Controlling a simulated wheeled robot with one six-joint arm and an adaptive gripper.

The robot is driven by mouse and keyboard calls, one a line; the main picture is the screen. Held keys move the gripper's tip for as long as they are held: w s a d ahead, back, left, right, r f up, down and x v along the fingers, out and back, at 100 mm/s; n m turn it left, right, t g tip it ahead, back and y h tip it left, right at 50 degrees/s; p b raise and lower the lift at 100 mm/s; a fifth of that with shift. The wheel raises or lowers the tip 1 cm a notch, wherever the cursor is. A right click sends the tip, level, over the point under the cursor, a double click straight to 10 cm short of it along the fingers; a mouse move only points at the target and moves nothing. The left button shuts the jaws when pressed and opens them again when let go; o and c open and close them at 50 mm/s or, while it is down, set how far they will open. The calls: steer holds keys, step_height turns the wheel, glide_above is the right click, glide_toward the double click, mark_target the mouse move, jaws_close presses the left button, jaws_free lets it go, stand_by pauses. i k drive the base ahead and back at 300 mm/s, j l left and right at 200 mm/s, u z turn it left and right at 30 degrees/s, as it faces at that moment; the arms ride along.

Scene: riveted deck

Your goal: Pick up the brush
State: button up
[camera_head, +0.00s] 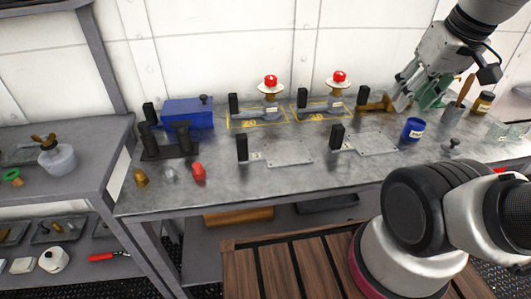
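My gripper (402,92) is at the upper right, reaching down over the back right of the grey metal workbench (330,178). Its fingers overlap each other in this view, so I cannot tell whether they are open or shut. A brown, wooden-looking object (374,104) lies just left of the fingertips; it may be the brush, but it is too small to be sure. A brown handle (466,88) stands tilted in a grey cup (452,113) to the right of the gripper. A green object (431,94) shows beside the fingers, partly hidden by them.
A blue box (187,112) stands at the bench's back left. Two red-topped devices (270,84) (338,82) stand at the back. Metal plates (288,153) lie mid-bench. A blue cup (412,130) stands in front of the gripper. A grey shelf (60,170) is at left.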

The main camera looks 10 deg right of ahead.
mark_target(469, 82)
steer(key=z, duration=1.35)
steer(key=u, duration=1)
steer(key=z, duration=1)
steer(key=l+z, duration=0.35)
